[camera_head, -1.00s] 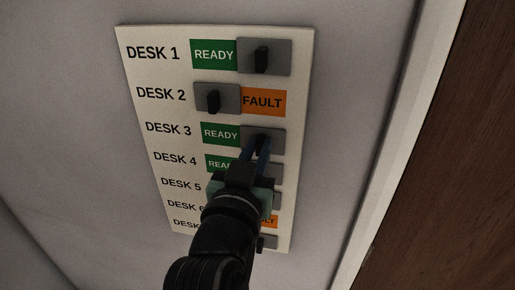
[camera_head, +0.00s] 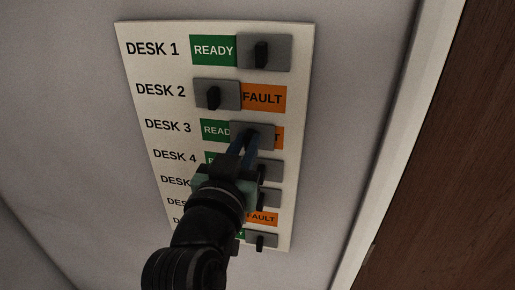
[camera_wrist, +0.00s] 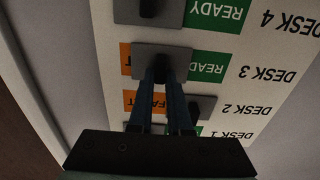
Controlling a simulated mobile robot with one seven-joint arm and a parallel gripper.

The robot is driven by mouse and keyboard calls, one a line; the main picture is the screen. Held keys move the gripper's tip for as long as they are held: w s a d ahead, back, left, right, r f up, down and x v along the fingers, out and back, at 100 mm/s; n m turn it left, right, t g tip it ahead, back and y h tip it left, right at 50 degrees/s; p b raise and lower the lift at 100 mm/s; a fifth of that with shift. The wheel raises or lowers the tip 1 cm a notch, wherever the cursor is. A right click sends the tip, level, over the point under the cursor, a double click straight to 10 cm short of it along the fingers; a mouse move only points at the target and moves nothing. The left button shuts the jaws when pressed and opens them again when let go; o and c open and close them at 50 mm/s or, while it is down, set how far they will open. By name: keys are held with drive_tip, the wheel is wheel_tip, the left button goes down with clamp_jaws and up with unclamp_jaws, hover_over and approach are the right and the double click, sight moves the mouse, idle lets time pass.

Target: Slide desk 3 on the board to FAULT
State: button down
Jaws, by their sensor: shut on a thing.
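The white board (camera_head: 160,75) hangs on the wall with labelled desk rows. The desk 3 slider (camera_head: 266,130) is a grey plate with a dark knob. It sits partway along its row, with part of the green READY label (camera_head: 215,131) showing on its left and a sliver of orange (camera_head: 279,138) on its right. My gripper (camera_head: 245,146) is shut on the knob. In the wrist view, upside down, the gripper fingers (camera_wrist: 161,80) reach the knob on the desk 3 plate (camera_wrist: 140,62), with orange (camera_wrist: 125,58) and green (camera_wrist: 206,66) on either side.
The desk 2 slider (camera_head: 217,95) is at the left, showing FAULT. The desk 1 slider (camera_head: 264,52) is at the right, showing READY. My arm covers parts of the lower rows. A white frame (camera_head: 400,130) and brown panel (camera_head: 450,150) stand to the right.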

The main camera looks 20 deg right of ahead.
drive_tip(key=w+a, duration=0.1)
drive_tip(key=w+a+b, duration=0.1)
drive_tip(key=a, duration=0.1)
drive_tip(key=w+a, duration=0.1)
drive_tip(key=shift+w+a+f+b, duration=0.1)
drive_tip(key=shift+a+f+b, duration=0.05)
drive_tip(key=shift+a+b, duration=0.25)
drive_tip(key=shift+w+a, duration=0.1)
drive_tip(key=shift+a, duration=0.1)
drive_tip(key=c, duration=0.8)
unclamp_jaws()
drive_tip(key=shift+w, duration=0.1)
drive_tip(key=shift+c, duration=0.2)
drive_tip(key=b+v, duration=0.4)
drive_tip(key=v, duration=0.9)
